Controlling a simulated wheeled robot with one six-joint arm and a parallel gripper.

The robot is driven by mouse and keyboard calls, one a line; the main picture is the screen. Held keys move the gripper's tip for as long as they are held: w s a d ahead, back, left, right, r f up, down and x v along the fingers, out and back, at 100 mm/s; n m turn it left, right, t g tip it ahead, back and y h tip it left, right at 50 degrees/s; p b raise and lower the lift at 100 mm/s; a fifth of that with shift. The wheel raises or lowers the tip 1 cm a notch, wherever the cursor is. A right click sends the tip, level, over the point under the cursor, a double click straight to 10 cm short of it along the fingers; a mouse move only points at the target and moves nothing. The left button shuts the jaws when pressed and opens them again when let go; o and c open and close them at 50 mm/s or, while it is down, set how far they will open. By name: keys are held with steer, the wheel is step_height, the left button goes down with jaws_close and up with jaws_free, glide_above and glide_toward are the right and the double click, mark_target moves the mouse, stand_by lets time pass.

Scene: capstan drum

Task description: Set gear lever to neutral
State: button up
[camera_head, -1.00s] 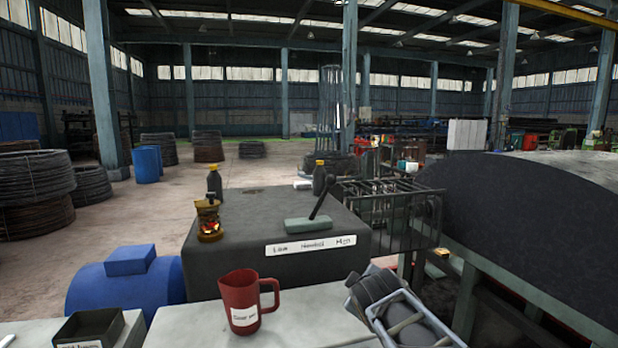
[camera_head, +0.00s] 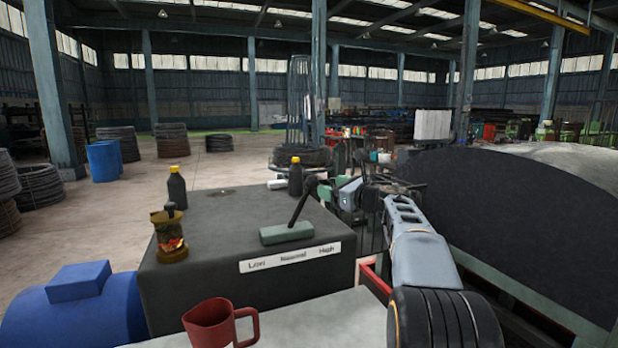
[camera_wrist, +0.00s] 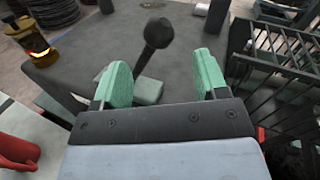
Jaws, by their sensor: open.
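The gear lever (camera_head: 299,207) is a dark rod with a round black knob, rising from a green base block (camera_head: 287,234) on top of a dark grey box (camera_head: 215,275). In the wrist view the knob (camera_wrist: 158,33) stands ahead of the gap between the pads (camera_wrist: 162,78), the rod running down behind the left pad. I see no grip on it.
A brass lantern (camera_head: 170,235) and two dark bottles with yellow caps (camera_head: 176,187) (camera_head: 295,177) stand on the box. A red mug (camera_head: 212,324) is in front. A blue motor-like body (camera_head: 75,315) lies left, a large dark drum (camera_head: 480,205) right.

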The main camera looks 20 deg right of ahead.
mark_target(308, 180)
steer(key=p+x, duration=0.4)
steer(key=x, duration=0.6)
steer(key=shift+a+r, duration=0.1)
steer(key=shift+c, duration=0.4)
